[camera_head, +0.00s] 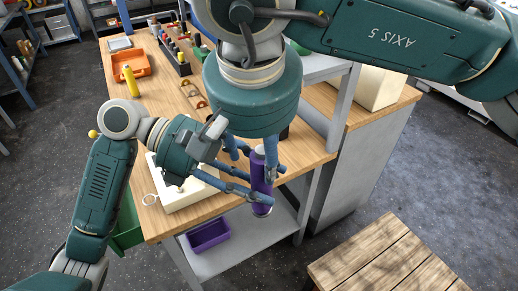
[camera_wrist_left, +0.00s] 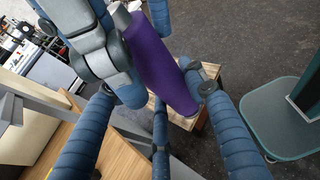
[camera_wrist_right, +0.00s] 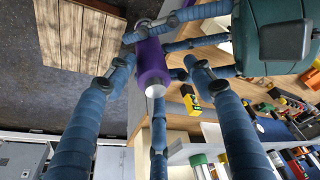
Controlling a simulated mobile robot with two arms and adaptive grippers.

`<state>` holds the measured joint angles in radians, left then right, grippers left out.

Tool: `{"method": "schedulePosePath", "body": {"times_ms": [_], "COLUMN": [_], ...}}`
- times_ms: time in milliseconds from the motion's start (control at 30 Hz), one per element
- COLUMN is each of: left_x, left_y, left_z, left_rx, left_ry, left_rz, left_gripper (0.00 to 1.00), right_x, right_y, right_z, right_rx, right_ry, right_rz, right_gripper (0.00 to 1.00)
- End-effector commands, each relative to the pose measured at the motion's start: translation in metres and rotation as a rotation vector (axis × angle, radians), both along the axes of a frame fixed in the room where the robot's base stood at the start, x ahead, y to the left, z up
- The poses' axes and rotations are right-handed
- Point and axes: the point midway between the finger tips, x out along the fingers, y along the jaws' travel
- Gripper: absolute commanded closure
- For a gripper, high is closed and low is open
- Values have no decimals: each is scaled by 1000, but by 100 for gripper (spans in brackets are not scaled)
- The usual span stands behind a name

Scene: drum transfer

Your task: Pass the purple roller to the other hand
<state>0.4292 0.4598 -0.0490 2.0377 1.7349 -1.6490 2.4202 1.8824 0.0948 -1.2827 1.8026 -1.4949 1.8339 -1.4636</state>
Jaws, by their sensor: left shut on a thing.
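The purple roller (camera_head: 263,183) is held upright in the air near the front right edge of the workbench (camera_head: 160,105). My left gripper (camera_head: 268,190) reaches in from the left and is shut on it. The roller also shows large in the left wrist view (camera_wrist_left: 160,65). My right gripper (camera_head: 254,158) points down from above, its fingers around the roller's upper part. In the right wrist view the roller (camera_wrist_right: 152,66) lies between my right fingers (camera_wrist_right: 158,68), with gaps visible on both sides. Some fingertips overlap in the head view.
A purple bin (camera_head: 208,236) sits on the lower shelf (camera_head: 265,240). A wooden slatted top (camera_head: 395,262) stands at the lower right. On the bench are an orange tray (camera_head: 128,62), a yellow bottle (camera_head: 131,82) and a cream tray (camera_head: 187,200). Open floor lies at the front.

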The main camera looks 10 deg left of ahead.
Motion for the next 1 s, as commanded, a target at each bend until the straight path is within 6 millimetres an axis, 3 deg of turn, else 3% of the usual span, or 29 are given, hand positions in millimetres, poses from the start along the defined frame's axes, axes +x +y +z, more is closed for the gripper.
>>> {"method": "schedulePosePath", "body": {"times_ms": [267,700,1000], "left_x": [1,1,2], "left_y": [0,0,0], "left_z": [1,1,2], "left_rx": [-2,-2,-4], "left_ry": [-1,-1,-2], "left_rz": [3,4,2], "left_gripper": [95,95,95], "right_x": [-3,-27,-36], "right_y": [0,-1,-2], "right_z": [12,87,113], "right_rx": [0,-1,-3], "right_ry": [-2,-1,1], "right_rz": [0,1,1], "right_gripper": [47,47,47]}}
